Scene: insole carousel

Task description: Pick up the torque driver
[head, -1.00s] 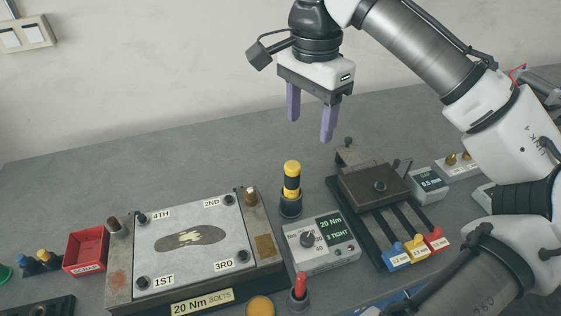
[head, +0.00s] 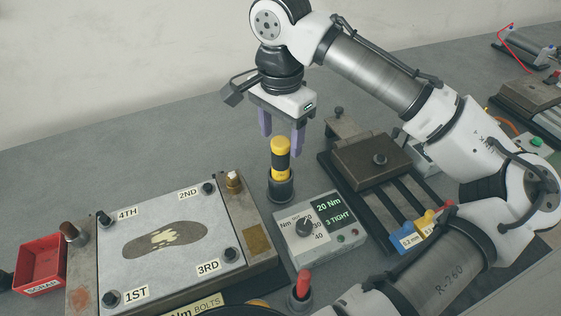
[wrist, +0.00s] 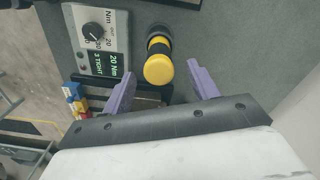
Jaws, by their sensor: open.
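The torque driver (head: 281,158) has a yellow and black handle and stands upright in a dark round holder (head: 280,186). In the wrist view the driver (wrist: 159,64) shows with its yellow end toward the camera, roughly between the finger lines and beyond their tips. My gripper (head: 281,135) is open and empty, its two purple fingers just behind and above the driver's top in the head view. The fingers also show in the wrist view (wrist: 158,82). They do not appear to touch the driver.
A grey control box (head: 322,228) reading 20 Nm stands right of the holder. A plate fixture (head: 165,235) lies to the left, with a red bin (head: 40,262) beyond it. A dark rail fixture (head: 372,160) stands to the right. A red-topped tool (head: 303,285) stands in front.

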